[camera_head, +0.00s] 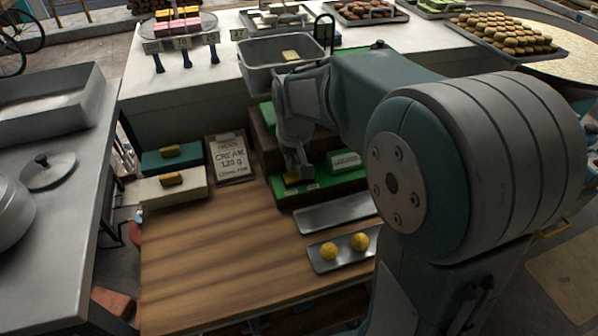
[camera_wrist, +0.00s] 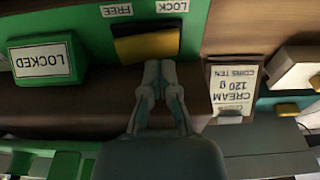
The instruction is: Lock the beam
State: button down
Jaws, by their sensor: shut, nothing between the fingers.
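The beam's wooden base has a green panel, with a yellow lever (camera_wrist: 147,46) on it in the wrist view. A FREE label (camera_wrist: 117,10) and a LOCK label (camera_wrist: 172,6) sit beside the lever. A green block with a white LOCKED sign (camera_wrist: 40,60) is on the left there; the block also shows in the head view (camera_head: 346,160). In the head view the lever (camera_head: 291,179) is partly hidden by my gripper (camera_head: 300,180). My gripper (camera_wrist: 158,68) is shut and empty, its tips close to the lever's edge; I cannot tell whether they touch.
A CREAM 120 g card (camera_head: 230,158) stands left of the base, beside two boxes with yellow knobs (camera_head: 172,190). The wooden tabletop (camera_head: 220,250) is clear at front left.

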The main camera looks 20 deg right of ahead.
aim_at(293, 176)
jog(key=shift+r, duration=2.55)
jog(key=s+r+t, duration=0.2)
jog(key=s+t, duration=0.1)
jog(key=s, duration=1.7)
jog(key=shift+s+r+t, duration=0.4)
